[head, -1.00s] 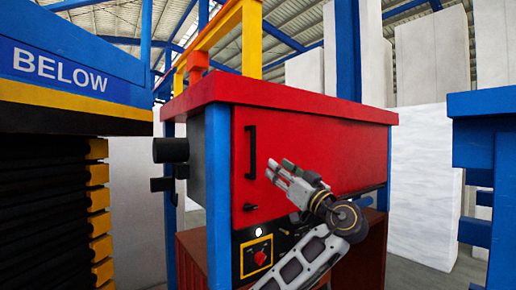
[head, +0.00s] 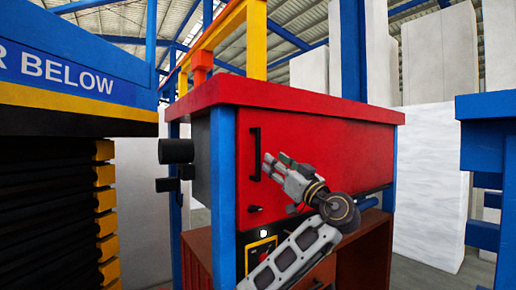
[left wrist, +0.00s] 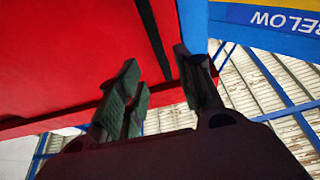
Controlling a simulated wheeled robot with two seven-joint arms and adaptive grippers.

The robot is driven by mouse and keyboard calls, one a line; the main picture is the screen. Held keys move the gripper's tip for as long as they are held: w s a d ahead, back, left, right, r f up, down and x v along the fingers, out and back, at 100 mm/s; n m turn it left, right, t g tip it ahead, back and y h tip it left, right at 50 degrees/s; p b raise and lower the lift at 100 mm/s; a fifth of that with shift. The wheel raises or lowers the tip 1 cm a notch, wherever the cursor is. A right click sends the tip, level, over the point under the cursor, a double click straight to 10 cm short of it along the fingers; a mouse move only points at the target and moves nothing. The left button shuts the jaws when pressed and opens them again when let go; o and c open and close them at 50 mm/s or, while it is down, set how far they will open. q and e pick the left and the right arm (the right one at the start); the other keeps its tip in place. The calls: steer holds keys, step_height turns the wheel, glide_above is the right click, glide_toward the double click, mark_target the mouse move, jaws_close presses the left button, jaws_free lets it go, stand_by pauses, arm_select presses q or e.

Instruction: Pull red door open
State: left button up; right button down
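The red door (head: 330,155) is the flat front of the cabinet in the head view and looks closed. Its black vertical bar handle (head: 255,154) is near the door's left edge. My left gripper (head: 275,164) is just right of the handle, its fingertips close to it. In the left wrist view the fingers (left wrist: 160,92) are spread apart with nothing between them. The dark handle (left wrist: 155,38) runs across the red surface beyond the fingers there. I cannot tell whether a finger touches it. My right gripper is not in view.
A blue post (head: 222,170) stands just left of the door. A red top ledge (head: 300,100) overhangs it. A panel with a red switch (head: 264,256) is below. A black slatted unit (head: 50,190) is at left, a blue frame (head: 488,150) at right.

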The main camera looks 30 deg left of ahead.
mark_target(259, 150)
arm_select(q)
steer(key=shift+p+x, duration=1.8)
steer(key=shift+x, duration=3.4)
jaws_close()
